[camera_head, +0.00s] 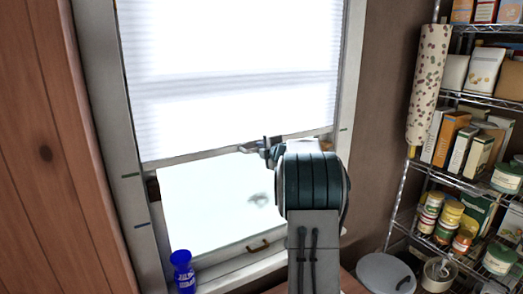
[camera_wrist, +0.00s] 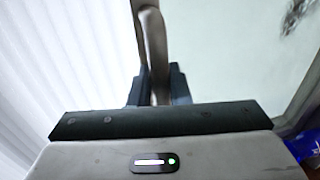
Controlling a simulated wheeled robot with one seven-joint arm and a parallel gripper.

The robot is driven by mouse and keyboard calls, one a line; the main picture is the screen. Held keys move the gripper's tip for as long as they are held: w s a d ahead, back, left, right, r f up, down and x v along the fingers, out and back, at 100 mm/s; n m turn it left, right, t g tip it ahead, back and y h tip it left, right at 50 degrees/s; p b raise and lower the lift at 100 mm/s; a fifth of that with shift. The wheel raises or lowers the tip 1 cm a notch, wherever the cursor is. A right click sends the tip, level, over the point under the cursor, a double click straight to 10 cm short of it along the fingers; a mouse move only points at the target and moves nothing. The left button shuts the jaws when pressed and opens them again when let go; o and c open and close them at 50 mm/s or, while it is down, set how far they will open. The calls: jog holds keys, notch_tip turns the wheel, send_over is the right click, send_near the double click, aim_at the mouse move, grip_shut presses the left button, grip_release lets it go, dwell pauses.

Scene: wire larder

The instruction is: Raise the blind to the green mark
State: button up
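The white pleated blind (camera_head: 225,55) covers the upper part of the window, with its bottom edge slanting across the head view. A small dark-green mark (camera_head: 129,175) is on the left window frame, with the blind's bottom edge roughly level with it. A blue mark (camera_head: 142,226) is lower on that frame. My gripper (camera_head: 263,147) is at the blind's bottom edge, partly hidden by my arm. In the wrist view my gripper's fingers (camera_wrist: 158,88) lie close on both sides of a tan bar (camera_wrist: 154,45) at the blind's edge and appear shut on it.
Bright glass shows below the blind. A brown handle (camera_head: 258,245) is on the lower window frame. A loaded wire shelf (camera_head: 479,100) fills the right side, beside a spotted roll (camera_head: 429,85).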

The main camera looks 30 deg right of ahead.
jog(key=shift+o, duration=1.4)
jog(key=shift+r, duration=0.15)
jog(key=shift+s, duration=0.15)
jog(key=b+v, duration=0.2)
jog(key=v, duration=1.1)
jog(key=shift+s, duration=0.3)
